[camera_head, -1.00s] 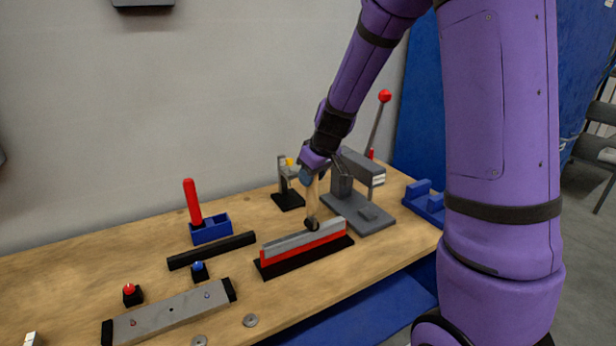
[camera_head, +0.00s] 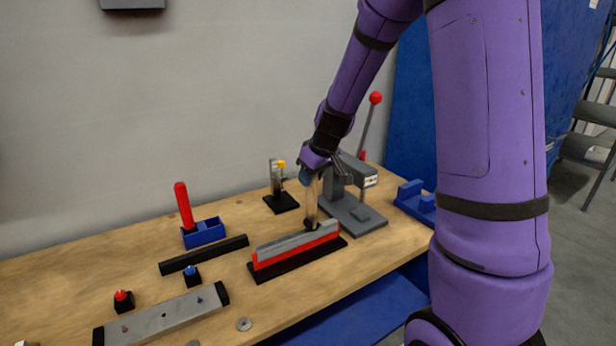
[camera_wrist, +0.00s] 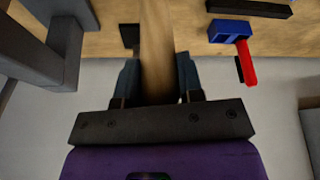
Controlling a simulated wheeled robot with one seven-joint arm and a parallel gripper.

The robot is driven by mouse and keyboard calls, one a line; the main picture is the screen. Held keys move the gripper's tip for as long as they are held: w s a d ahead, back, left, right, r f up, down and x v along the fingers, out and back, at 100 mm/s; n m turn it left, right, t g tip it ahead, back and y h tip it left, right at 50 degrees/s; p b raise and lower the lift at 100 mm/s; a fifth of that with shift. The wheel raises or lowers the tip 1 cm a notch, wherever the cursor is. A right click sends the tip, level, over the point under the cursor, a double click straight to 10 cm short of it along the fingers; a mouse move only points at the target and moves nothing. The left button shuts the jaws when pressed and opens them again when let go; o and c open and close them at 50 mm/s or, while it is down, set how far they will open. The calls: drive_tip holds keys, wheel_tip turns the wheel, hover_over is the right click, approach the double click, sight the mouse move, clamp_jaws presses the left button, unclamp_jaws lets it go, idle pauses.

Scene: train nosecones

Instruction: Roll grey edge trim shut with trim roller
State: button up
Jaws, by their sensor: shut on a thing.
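The grey edge trim (camera_head: 295,240) lies along the top of a red strip (camera_head: 290,250) on a black base at the bench's middle front. My gripper (camera_head: 307,176) is above the trim's right part, shut on the wooden handle of the trim roller (camera_head: 312,202). The roller points down, and its dark lower end meets the trim near its right end; whether it presses on it I cannot tell. In the wrist view the handle (camera_wrist: 157,50) stands between the two fingers. The roller's wheel is hidden there.
A grey lever press (camera_head: 350,205) with a red knob stands close behind my gripper. A small clamp stand (camera_head: 281,190), a blue holder (camera_head: 205,233) with a red-handled tool (camera_head: 184,206), a black bar (camera_head: 204,255) and a grey plate (camera_head: 162,317) lie to the left. A blue block (camera_head: 415,200) is at right.

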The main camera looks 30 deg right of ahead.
drive_tip(key=shift+d, duration=1)
drive_tip(key=shift+d, duration=1.3)
drive_tip(key=shift+d, duration=1.3)
drive_tip(key=shift+r, duration=0.1)
drive_tip(key=shift+r, duration=2.4)
